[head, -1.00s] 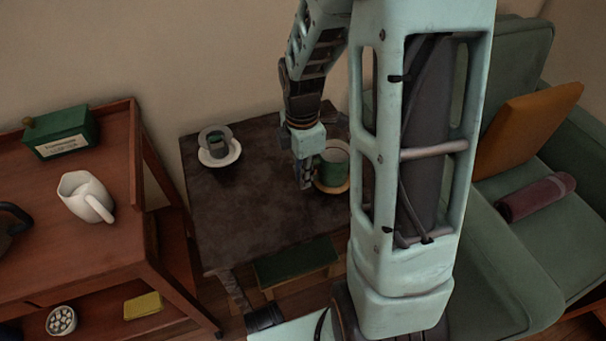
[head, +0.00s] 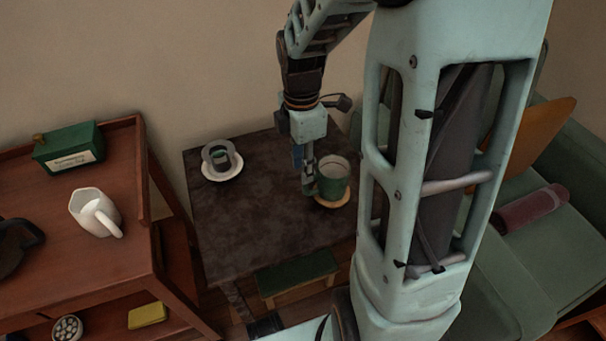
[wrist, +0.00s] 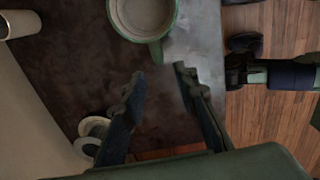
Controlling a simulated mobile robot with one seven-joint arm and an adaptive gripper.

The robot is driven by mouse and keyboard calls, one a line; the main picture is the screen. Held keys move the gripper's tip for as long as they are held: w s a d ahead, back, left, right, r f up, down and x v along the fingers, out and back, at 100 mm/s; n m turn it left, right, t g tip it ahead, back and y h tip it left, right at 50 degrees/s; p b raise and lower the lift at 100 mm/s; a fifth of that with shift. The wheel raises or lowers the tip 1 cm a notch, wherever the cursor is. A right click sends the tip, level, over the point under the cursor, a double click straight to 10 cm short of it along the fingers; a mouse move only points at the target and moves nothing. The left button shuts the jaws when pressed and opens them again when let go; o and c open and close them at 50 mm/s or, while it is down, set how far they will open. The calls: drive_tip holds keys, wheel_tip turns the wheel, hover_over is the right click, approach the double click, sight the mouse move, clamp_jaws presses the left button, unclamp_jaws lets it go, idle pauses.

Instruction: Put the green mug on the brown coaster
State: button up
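The green mug (head: 333,180) stands upright on the dark table, and the brown coaster (head: 333,204) shows under its front edge. The mug appears to rest on the coaster; the contact itself is hidden. My gripper (head: 309,190) is low over the table, just left of the mug. In the wrist view the mug (wrist: 160,50) is at the top edge, its handle pointing toward my gripper (wrist: 158,77). The fingers are apart with nothing between them, and the handle lies just beyond the tips. The coaster cannot be made out in the wrist view.
A grey cup on a white saucer (head: 222,174) stands at the table's back left. A wooden cart (head: 128,218) at left holds a white pitcher (head: 92,212) and a green box (head: 69,147). A green sofa (head: 550,240) is at right. The table's front left is clear.

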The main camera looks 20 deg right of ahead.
drive_tip(key=shift+r+p, duration=0.3)
drive_tip(key=shift+r, duration=1.3)
